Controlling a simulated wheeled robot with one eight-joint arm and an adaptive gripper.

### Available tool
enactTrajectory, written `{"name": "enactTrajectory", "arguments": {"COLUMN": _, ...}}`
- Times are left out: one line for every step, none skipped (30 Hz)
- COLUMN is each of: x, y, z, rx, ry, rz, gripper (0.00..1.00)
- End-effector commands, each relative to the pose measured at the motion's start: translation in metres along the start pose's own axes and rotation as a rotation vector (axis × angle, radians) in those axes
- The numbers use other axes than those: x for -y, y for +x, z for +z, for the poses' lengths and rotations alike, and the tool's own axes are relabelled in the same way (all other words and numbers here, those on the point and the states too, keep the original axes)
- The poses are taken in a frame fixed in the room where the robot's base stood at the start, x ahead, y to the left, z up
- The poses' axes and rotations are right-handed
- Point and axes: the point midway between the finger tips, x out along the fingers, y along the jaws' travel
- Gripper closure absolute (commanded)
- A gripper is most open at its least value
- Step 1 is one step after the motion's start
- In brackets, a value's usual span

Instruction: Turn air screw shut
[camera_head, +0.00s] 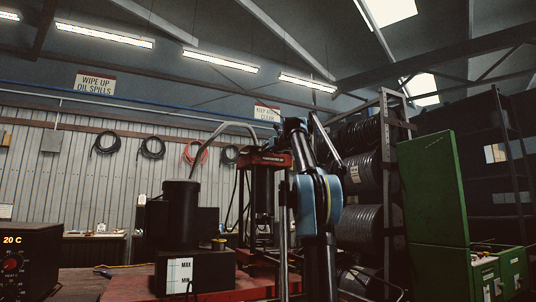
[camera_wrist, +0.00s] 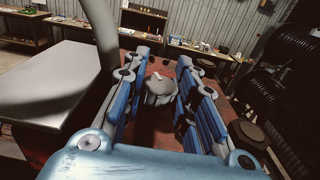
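In the wrist view my gripper (camera_wrist: 165,72) has its two blue fingers spread apart. A round grey knob-like part (camera_wrist: 160,90) with a small pale mark on top shows between the fingers. I cannot tell whether it is the air screw. A gap shows on its left side; contact on the right is unclear. In the head view a black pump unit (camera_head: 207,268) with a MAX/MIN level plate (camera_head: 180,275) stands on the red bench. A small yellowish cap (camera_head: 218,243) sits on its top. My gripper's fingers cannot be made out in the head view.
A red press (camera_head: 263,160) stands behind the pump, joined by a curved grey hose (camera_head: 215,135). A black box with a 20 C display (camera_head: 25,260) is at left. Hose reels (camera_head: 358,175) and a green cabinet (camera_head: 433,190) stand at right. A pale flat surface (camera_wrist: 55,85) lies left of my gripper.

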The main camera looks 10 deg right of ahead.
Motion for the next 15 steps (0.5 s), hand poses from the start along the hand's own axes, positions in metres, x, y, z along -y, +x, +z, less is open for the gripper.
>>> {"name": "enactTrajectory", "arguments": {"x": 0.0004, "y": -0.0001, "z": 0.0001, "rx": 0.000, "ry": 0.000, "rz": -0.001, "gripper": 0.98}}
{"name": "enactTrajectory", "arguments": {"x": 0.0005, "y": -0.0001, "z": 0.0001, "rx": 0.000, "ry": 0.000, "rz": -0.001, "gripper": 0.98}}
{"name": "enactTrajectory", "arguments": {"x": 0.0006, "y": -0.0002, "z": 0.0001, "rx": 0.000, "ry": 0.000, "rz": -0.001, "gripper": 0.98}}
{"name": "enactTrajectory", "arguments": {"x": 0.0007, "y": -0.0002, "z": 0.0001, "rx": 0.000, "ry": 0.000, "rz": -0.001, "gripper": 0.98}}
{"name": "enactTrajectory", "arguments": {"x": 0.0008, "y": -0.0002, "z": 0.0001, "rx": 0.000, "ry": 0.000, "rz": 0.000, "gripper": 0.98}}
{"name": "enactTrajectory", "arguments": {"x": 0.0010, "y": -0.0003, "z": 0.0001, "rx": 0.000, "ry": 0.000, "rz": 0.001, "gripper": 0.98}}
{"name": "enactTrajectory", "arguments": {"x": 0.0011, "y": -0.0003, "z": 0.0001, "rx": 0.000, "ry": 0.000, "rz": 0.004, "gripper": 0.98}}
{"name": "enactTrajectory", "arguments": {"x": 0.0012, "y": -0.0003, "z": 0.0002, "rx": 0.000, "ry": 0.000, "rz": 0.007, "gripper": 0.98}}
{"name": "enactTrajectory", "arguments": {"x": 0.0015, "y": -0.0004, "z": 0.0002, "rx": 0.000, "ry": 0.000, "rz": 0.013, "gripper": 0.98}}
{"name": "enactTrajectory", "arguments": {"x": 0.0017, "y": -0.0004, "z": 0.0002, "rx": 0.000, "ry": 0.000, "rz": 0.018, "gripper": 0.98}}
{"name": "enactTrajectory", "arguments": {"x": 0.0017, "y": -0.0004, "z": 0.0002, "rx": 0.000, "ry": 0.000, "rz": 0.026, "gripper": 0.98}}
{"name": "enactTrajectory", "arguments": {"x": 0.0018, "y": -0.0004, "z": 0.0002, "rx": 0.001, "ry": 0.000, "rz": 0.039, "gripper": 0.98}}
{"name": "enactTrajectory", "arguments": {"x": 0.0021, "y": -0.0004, "z": 0.0003, "rx": 0.001, "ry": 0.000, "rz": 0.050, "gripper": 0.98}}
{"name": "enactTrajectory", "arguments": {"x": 0.0025, "y": -0.0004, "z": 0.0003, "rx": 0.001, "ry": 0.001, "rz": 0.062, "gripper": 0.98}}
{"name": "enactTrajectory", "arguments": {"x": 0.0030, "y": -0.0003, "z": 0.0003, "rx": 0.001, "ry": 0.001, "rz": 0.082, "gripper": 0.98}}
